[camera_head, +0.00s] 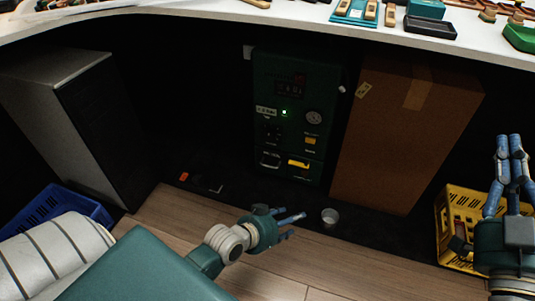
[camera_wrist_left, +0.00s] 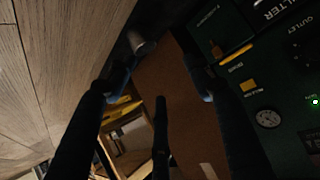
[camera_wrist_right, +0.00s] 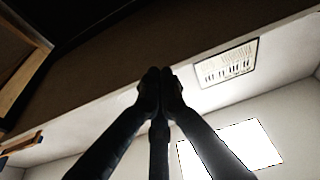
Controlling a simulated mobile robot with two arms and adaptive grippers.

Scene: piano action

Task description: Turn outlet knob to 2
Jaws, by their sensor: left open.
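The dark green equipment panel (camera_head: 290,75) stands under the table, with a display, a green light and a round gauge. The word OUTLET is legible on the panel (camera_wrist_left: 285,65) in the left wrist view, which shows it turned on its side. The outlet knob and its setting are too dark to make out. My left gripper (camera_head: 296,225) is open and empty, low in front of the panel and apart from it. Its spread fingers also show in the left wrist view (camera_wrist_left: 165,75). My right gripper (camera_head: 509,138) is raised at the far right, its fingertips together, holding nothing.
A tall cardboard box (camera_head: 385,135) stands right of the panel, a grey-topped cabinet (camera_head: 55,75) at the left. A small metal cup (camera_head: 329,217) is near my left gripper. A yellow crate (camera_head: 450,245) and a blue crate (camera_head: 60,203) stand at the sides. The white tabletop (camera_head: 300,22) overhangs the panel.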

